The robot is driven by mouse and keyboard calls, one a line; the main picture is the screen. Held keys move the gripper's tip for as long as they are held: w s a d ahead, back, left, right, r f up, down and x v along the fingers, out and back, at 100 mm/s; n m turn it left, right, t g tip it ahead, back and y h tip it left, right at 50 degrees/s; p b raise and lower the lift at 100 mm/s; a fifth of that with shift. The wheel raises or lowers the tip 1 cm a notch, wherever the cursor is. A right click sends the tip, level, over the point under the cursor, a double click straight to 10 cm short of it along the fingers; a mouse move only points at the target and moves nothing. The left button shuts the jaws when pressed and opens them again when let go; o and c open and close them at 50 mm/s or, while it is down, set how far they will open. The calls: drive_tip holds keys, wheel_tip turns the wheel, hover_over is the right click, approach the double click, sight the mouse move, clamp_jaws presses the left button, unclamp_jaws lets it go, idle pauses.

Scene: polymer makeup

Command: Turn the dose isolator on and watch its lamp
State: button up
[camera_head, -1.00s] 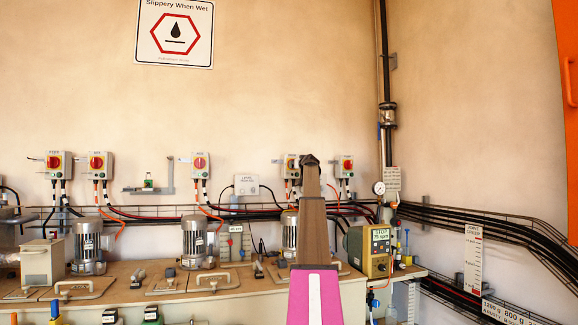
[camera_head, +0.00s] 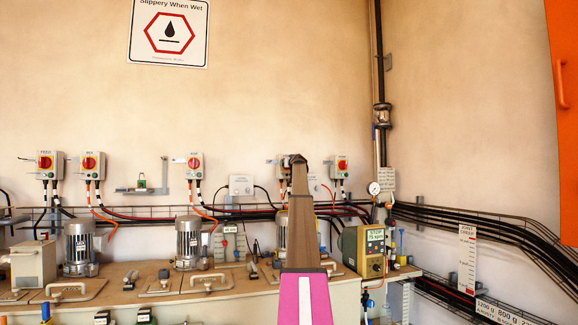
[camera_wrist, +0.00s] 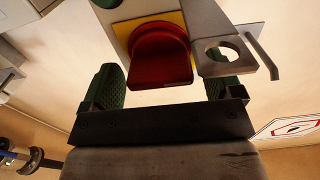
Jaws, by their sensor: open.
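Several grey isolator boxes with red knobs on yellow plates hang in a row on the back wall; their small labels are mostly too blurred to read. My gripper (camera_head: 297,160) is raised at a partly hidden isolator (camera_head: 284,171), second from the right. In the wrist view a red knob (camera_wrist: 160,55) on a yellow plate (camera_wrist: 181,20) fills the space just ahead of my open gripper (camera_wrist: 164,87). Its green-padded fingers stand apart, one towards each side of the knob. I cannot tell whether they touch it. I cannot make out a lamp for certain.
A metal hasp with a round hole (camera_wrist: 222,50) sticks out beside the knob. Other isolators (camera_head: 194,164) (camera_head: 341,166) hang either side. Below are cables, motors (camera_head: 187,240) and a bench (camera_head: 225,283). A beige display unit (camera_head: 373,250) stands at the bench's right.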

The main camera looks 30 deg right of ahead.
drive_tip(key=shift+c, duration=0.3)
drive_tip(key=c, duration=0.9)
drive_tip(key=shift+o, duration=0.2)
